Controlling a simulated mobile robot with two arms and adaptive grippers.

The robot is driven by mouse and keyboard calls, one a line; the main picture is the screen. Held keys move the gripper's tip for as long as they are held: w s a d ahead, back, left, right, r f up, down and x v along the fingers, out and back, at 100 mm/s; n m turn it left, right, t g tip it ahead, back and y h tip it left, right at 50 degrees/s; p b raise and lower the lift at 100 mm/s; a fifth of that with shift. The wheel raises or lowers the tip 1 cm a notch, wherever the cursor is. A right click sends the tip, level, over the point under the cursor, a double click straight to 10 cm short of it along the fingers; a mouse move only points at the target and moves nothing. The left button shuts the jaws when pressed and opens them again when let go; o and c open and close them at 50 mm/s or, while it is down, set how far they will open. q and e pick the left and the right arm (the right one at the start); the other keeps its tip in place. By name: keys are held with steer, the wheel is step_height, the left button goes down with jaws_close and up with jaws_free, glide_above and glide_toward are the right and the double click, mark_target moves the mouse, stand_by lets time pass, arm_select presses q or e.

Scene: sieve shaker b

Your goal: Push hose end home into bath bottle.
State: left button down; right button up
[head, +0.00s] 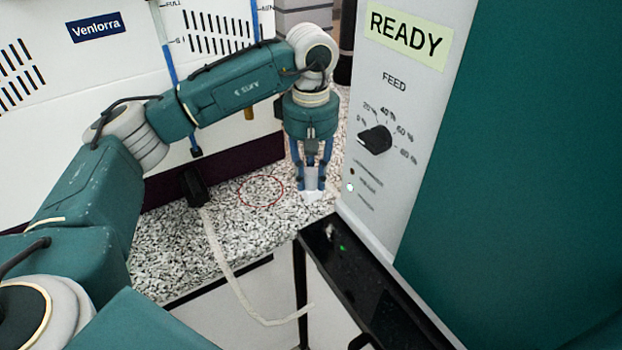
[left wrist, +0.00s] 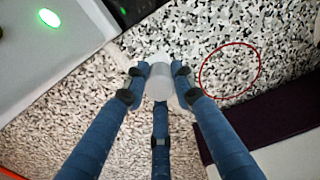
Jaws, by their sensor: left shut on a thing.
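My left gripper (head: 313,178) has blue fingers and points down over the speckled counter near its front edge. It is shut on a pale, whitish cylindrical thing (head: 312,186), which also shows between the fingertips in the left wrist view (left wrist: 158,82). I cannot tell whether this is the bath bottle. A white patch shows at its foot; I cannot tell whether it touches the counter. A blue hose (head: 172,70) hangs down the white machine at left, with a dark end (head: 197,152) above the counter. No hose inside a bottle can be made out. My right gripper is not in view.
A red ring (head: 260,191) marks bare speckled counter (head: 180,250) left of my gripper. A grey panel reading READY (head: 408,38) stands close at right, beside a black ledge (head: 365,270).

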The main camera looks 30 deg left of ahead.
mark_target(311, 171)
arm_select(q)
steer(key=shift+r, duration=0.15)
steer(key=shift+r+p, duration=1.9)
steer(key=shift+r, duration=0.95)
steer(key=shift+r+p, duration=1)
steer(key=shift+r, duration=0.5)
